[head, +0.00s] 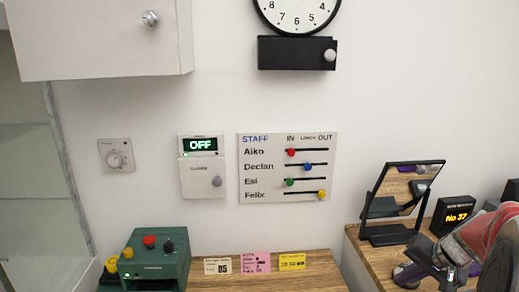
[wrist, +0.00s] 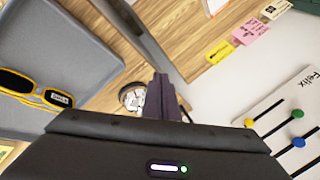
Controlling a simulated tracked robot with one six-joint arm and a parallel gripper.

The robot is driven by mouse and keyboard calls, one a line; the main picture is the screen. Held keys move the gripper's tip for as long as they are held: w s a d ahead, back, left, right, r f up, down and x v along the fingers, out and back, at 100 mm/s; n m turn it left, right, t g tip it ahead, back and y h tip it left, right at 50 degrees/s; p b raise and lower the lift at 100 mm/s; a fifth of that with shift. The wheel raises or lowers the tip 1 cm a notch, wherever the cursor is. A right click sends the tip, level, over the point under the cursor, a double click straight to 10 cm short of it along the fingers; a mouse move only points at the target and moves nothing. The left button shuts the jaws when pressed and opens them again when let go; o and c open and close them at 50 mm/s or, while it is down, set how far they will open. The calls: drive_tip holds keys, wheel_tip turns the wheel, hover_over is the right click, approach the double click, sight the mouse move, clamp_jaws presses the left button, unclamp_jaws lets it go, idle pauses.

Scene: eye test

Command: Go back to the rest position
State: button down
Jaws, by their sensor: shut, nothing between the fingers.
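My gripper (wrist: 160,80) shows in the wrist view with its dark purple fingers together and nothing between them. The fingers point over the wooden surface, and a small round white-and-dark object (wrist: 130,98) appears just left of them. I cannot tell the gap between them. In the head view my arm enters at the lower right, close to the tilted mirror (head: 405,188) and the small black "No 37" display (head: 453,214). Whether it touches either one is unclear.
A STAFF board (head: 288,167) with coloured sliders, an OFF panel (head: 202,166) and a dial (head: 116,155) are on the wall. A green box (head: 155,262) and notes (head: 255,263) are below.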

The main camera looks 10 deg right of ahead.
drive_tip(key=s+a+r+n, duration=0.2)
drive_tip(key=s+a+n, duration=0.1)
drive_tip(key=a, duration=0.7)
drive_tip(key=s+a+r+n, duration=0.2)
drive_tip(key=s+a+n, duration=0.2)
drive_tip(key=a, duration=0.7)
drive_tip(key=s+a+r+n+h, duration=0.1)
drive_tip(key=s+a+r+n, duration=0.1)
drive_tip(key=a, duration=0.8)
drive_tip(key=shift+s+a+r+n, duration=0.25)
drive_tip(key=shift+s+n, duration=0.45)
drive_tip(key=shift+s, duration=0.45)
